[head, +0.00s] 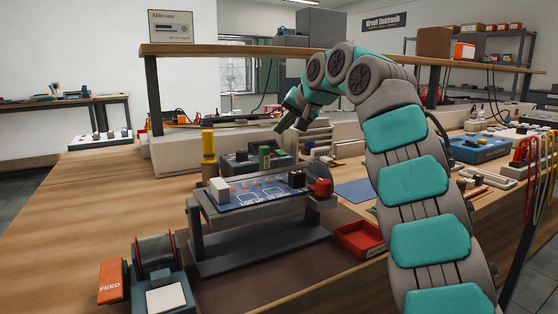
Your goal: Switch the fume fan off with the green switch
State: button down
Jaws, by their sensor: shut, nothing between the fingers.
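A small upright green piece, likely the green switch (264,157), stands on a dark grey box (243,165) behind the board stand. Its exact position, on or off, is too small to tell. I cannot single out the fume fan with certainty. My gripper (282,126) is shut and empty. It points down and to the left, above and slightly right of the green piece in the picture, with a visible gap. My arm reaches in from the lower right.
A blue circuit board (258,191) lies on a raised stand (255,248). A yellow post (208,148) rises behind it. A red tray (358,240) sits to the right, a wire spool (155,252) at front left. A wooden shelf (220,49) spans the bench above.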

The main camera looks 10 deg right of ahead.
aim_at(282, 152)
jog(key=shift+w+f+b, duration=0.2)
jog(key=shift+f+b, duration=0.85)
jog(key=shift+f, duration=0.5)
dwell(0.8)
jog(key=shift+a+f+b, duration=0.15)
jog(key=shift+f+b, duration=0.25)
jog(key=shift+b, duration=0.1)
jog(key=shift+f+b, duration=0.35)
jog(key=shift+f, duration=0.05)
dwell(0.6)
jog(key=shift+r, duration=0.15)
jog(key=shift+d+r+p, duration=0.4)
jog(key=shift+r+p, duration=0.25)
jog(key=shift+r, duration=0.05)
jog(key=shift+r, duration=0.1)
